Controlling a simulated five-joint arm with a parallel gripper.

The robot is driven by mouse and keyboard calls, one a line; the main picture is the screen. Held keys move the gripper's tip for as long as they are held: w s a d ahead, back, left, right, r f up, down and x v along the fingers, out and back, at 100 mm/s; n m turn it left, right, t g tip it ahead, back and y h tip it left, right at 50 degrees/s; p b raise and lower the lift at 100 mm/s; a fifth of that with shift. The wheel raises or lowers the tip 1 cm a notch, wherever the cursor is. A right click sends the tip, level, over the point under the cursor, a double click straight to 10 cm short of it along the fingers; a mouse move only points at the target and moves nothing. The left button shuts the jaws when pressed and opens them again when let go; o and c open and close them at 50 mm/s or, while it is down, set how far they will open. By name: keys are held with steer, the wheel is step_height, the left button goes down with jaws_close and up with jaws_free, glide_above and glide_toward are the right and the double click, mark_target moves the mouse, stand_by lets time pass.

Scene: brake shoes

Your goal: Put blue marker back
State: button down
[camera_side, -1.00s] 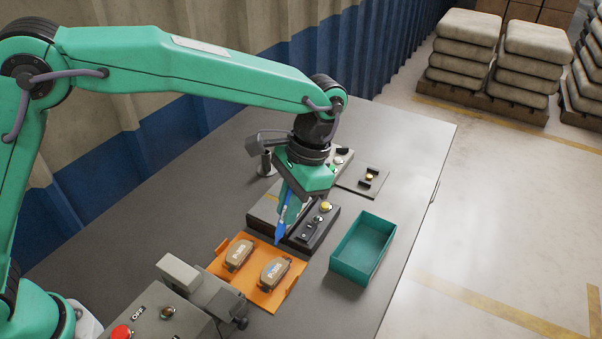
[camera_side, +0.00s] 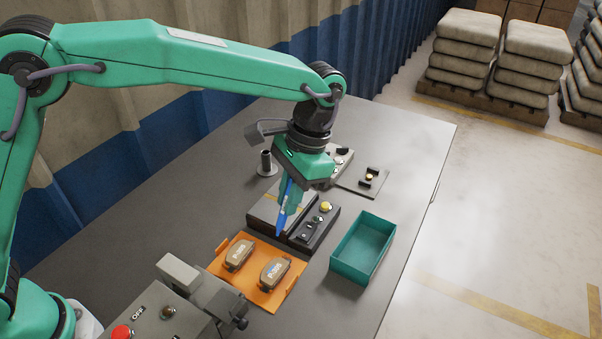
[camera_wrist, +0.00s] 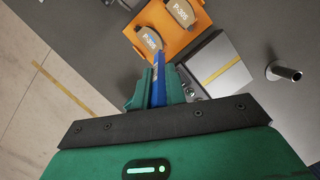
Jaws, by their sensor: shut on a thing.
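The blue marker (camera_side: 284,208) is held in my gripper (camera_side: 290,202), its tip pointing down. It hangs above the grey and black fixture, close to the orange tray. The marker also shows between the fingers in the wrist view (camera_wrist: 158,90). My gripper (camera_wrist: 160,88) is shut on it. A dark upright holder (camera_side: 266,160) on a round base stands behind my gripper in the side view, and its open top shows at the right in the wrist view (camera_wrist: 292,75).
A teal bin (camera_side: 345,273) stands to the right. The fixture (camera_side: 322,228) lies under my gripper. A grey clamp and control box (camera_side: 165,325) are in front.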

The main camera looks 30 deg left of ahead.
steer(key=w+a+r+n+t+h, duration=0.1)
steer(key=w+a+r+n, duration=0.2)
steer(key=w+a, duration=0.4)
steer(key=w+a+r+n+t+h, duration=0.1)
steer(key=w+a+r+n+t, duration=0.1)
steer(key=w+a, duration=0.5)
steer(key=w+a+f, duration=0.6)
steer(key=w+a, duration=0.1)
steer(key=w, duration=0.1)
steer(key=shift+w+a+f, duration=0.3)
steer(key=shift+f, duration=0.1)
steer(key=shift+f, duration=2)
steer(key=shift+f, duration=0.6)
steer(key=c, duration=1.4)
jaws_free()
steer(key=shift+c, duration=0.2)
